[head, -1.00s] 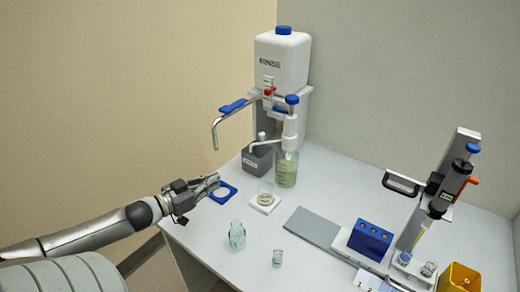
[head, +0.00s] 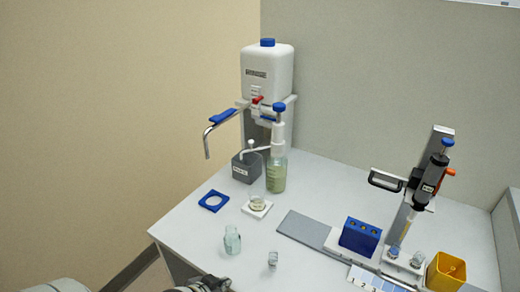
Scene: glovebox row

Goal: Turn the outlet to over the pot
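A white rinse tank (head: 268,75) stands at the back. A bent metal pipe (head: 207,140) with a blue lever (head: 223,116) reaches out from it to the left, its end pointing down. In front of the tank, a bottle (head: 276,178) with a blue-capped pump has a white spout (head: 258,150) pointing left, near the dark grey pot (head: 245,171); I cannot tell whether its tip is exactly above it. A small glass vessel (head: 257,202) stands on a white square. My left gripper (head: 210,284) shows only in part at the bottom edge, away from these; its fingers cannot be made out. My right gripper is not seen.
A blue ring holder (head: 213,202) lies near the table's left edge. A glass bottle (head: 232,240) and a small vial (head: 272,260) stand at the front. A grey mat (head: 305,228), blue block (head: 360,236), pipette stand (head: 425,190) and yellow bin (head: 447,271) are to the right.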

